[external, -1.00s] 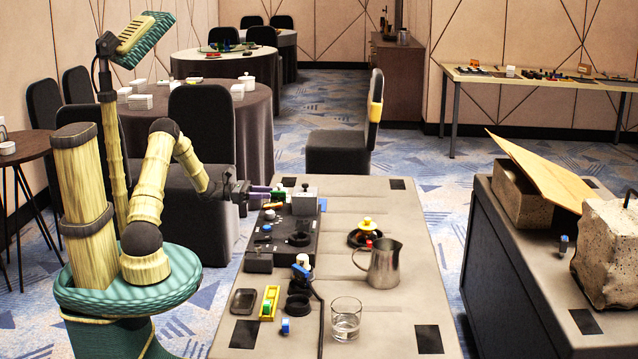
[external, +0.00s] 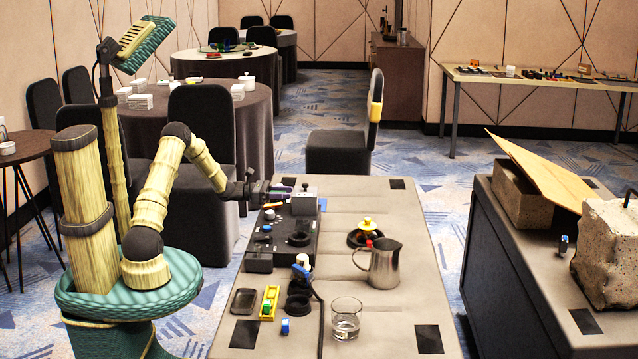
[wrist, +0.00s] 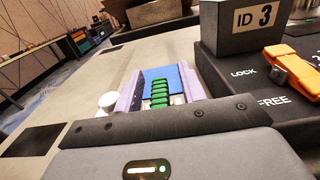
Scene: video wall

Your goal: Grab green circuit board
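In the wrist view, a green ribbed part (wrist: 160,92), seemingly the green circuit board, shows between the two purple fingers of my gripper (wrist: 161,85). The fingers stand apart with gaps on both sides of the green. A blue surface (wrist: 158,73) shows behind it. In the external view, my gripper (external: 284,191) is at the far left end of the table, beside the grey block on the dark console. The green part is too small there to make out clearly, and contact cannot be told.
The ID 3 block (wrist: 254,28) and an orange lever (wrist: 295,68) stand close on the right of my fingers, on the dark console (external: 283,240). A metal pitcher (external: 384,264) and a glass (external: 346,318) stand nearer.

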